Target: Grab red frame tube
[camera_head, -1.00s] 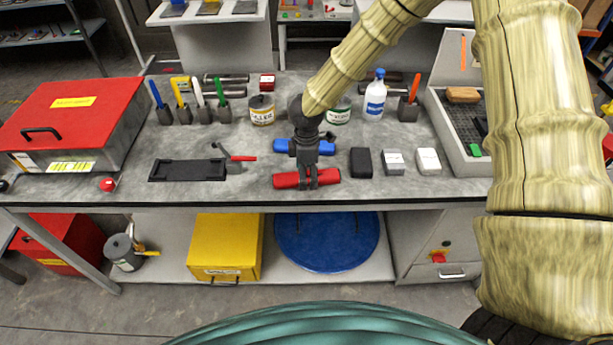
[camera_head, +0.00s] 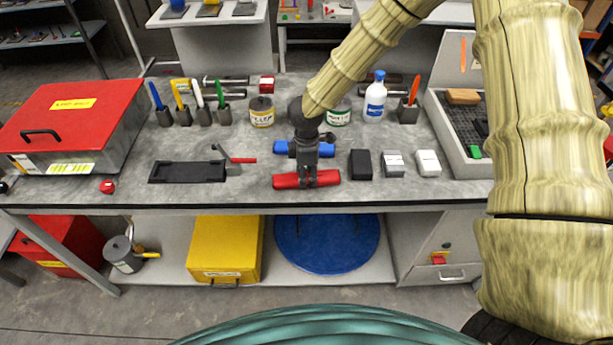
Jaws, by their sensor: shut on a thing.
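The red frame tube (camera_head: 327,177) lies crosswise near the front edge of the grey workbench (camera_head: 240,190). My gripper (camera_head: 307,180) reaches down from above with its dark fingers around the middle of the red tube, shut on it. The fingers hide the tube's middle. I cannot tell whether the tube is lifted off the bench. A blue tube (camera_head: 282,147) lies just behind the red one, partly hidden behind my gripper.
Dark, grey and white blocks (camera_head: 361,163) sit to the right. Cans, a white bottle (camera_head: 375,97) and marker holders stand behind. A red case (camera_head: 75,110) is at the far left.

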